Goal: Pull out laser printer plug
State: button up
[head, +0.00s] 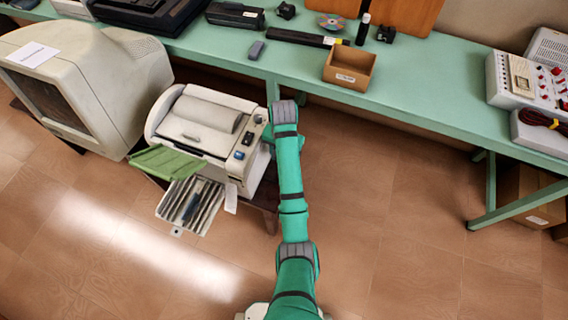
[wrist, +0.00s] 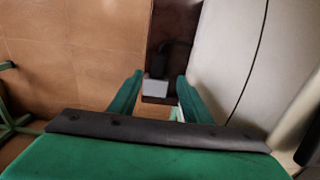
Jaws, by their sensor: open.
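The laser printer (head: 205,125) is the cream machine on a low dark stand in the head view. Its pale side wall (wrist: 225,60) fills the right of the wrist view. A black plug-like shape (wrist: 177,52) lies on the dark stand surface, just beyond a small grey block (wrist: 156,90) that looks like a socket. They seem to meet, but the dim light hides the joint. My gripper (wrist: 159,76) is open, its green fingers on either side of the grey block in the picture. Contact cannot be told. In the head view my gripper is hidden behind my arm and the printer.
A green workbench (head: 430,90) runs along the back, holding a cardboard box (head: 350,68) and small devices. A bulky CRT monitor (head: 90,85) stands left of the printer. An open paper tray (head: 190,205) juts from the printer's front. The floor (head: 400,220) to the right is clear.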

jog(key=shift+w+d+f, duration=0.1)
jog(key=shift+w+f, duration=0.05)
jog(key=shift+f, duration=2.4)
jog(key=shift+w+d+f, duration=0.1)
jog(key=shift+w+f, duration=0.05)
jog(key=shift+f, duration=2.4)
jog(key=shift+c, duration=0.6)
grip_shut()
